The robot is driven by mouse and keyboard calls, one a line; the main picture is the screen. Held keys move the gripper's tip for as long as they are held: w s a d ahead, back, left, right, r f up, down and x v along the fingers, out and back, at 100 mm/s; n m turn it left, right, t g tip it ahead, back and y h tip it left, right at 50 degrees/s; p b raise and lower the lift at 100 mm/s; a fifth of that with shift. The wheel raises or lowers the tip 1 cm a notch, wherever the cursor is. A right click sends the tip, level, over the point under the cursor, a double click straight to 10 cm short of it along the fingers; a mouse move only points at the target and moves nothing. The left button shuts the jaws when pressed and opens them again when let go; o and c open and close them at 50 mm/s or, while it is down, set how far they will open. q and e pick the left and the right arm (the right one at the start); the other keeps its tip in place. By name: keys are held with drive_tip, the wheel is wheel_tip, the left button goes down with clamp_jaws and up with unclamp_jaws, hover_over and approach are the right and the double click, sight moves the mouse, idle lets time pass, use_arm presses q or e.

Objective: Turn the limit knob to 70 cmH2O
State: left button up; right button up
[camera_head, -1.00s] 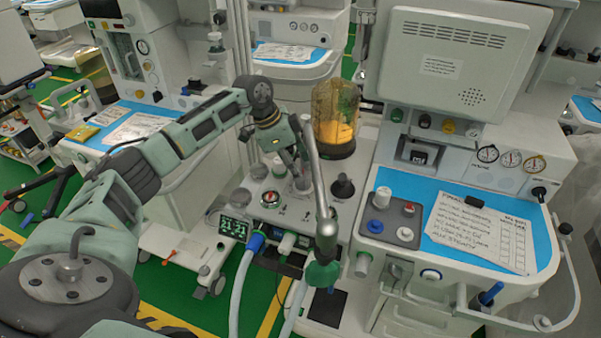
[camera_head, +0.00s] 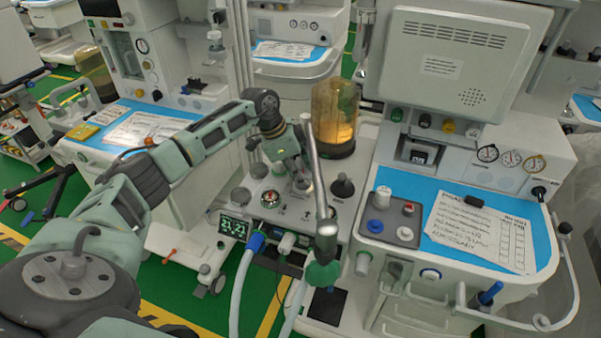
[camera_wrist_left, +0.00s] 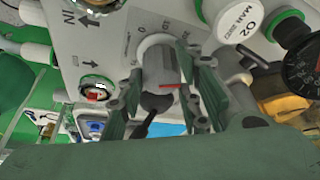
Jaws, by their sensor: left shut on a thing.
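The limit knob (camera_wrist_left: 160,75) is a grey cylinder with a red line on its side, standing on a pale panel. Printed scale marks, including a 0, show around its base in the left wrist view; the value it points at cannot be read. My left gripper (camera_wrist_left: 160,100) is shut on the knob, with a finger on either side of it. In the head view my left gripper (camera_head: 301,183) reaches down to the top of the small machine unit (camera_head: 272,212), and its fingers mostly hide the knob there. My right gripper is not in view.
A red-centred button (camera_head: 270,199) and a green display (camera_head: 233,228) are to the left.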

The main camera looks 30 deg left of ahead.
use_arm(q)
drive_tip(key=shift+f+m+g+h, duration=0.1)
drive_tip(key=shift+m+g+h, duration=0.35)
drive_tip(key=shift+m, duration=1.15)
drive_tip(key=shift+c, duration=0.4)
drive_tip(key=shift+s, duration=0.1)
drive_tip(key=o, duration=1)
drive_tip(key=shift+d, duration=0.1)
drive_tip(key=shift+o, duration=0.2)
drive_tip(key=shift+y, duration=0.25)
drive_tip(key=shift+a+r, duration=0.25)
drive_tip(key=shift+r, duration=0.2)
drive_tip(key=v, duration=1.1)
drive_tip(key=shift+r, duration=0.1)
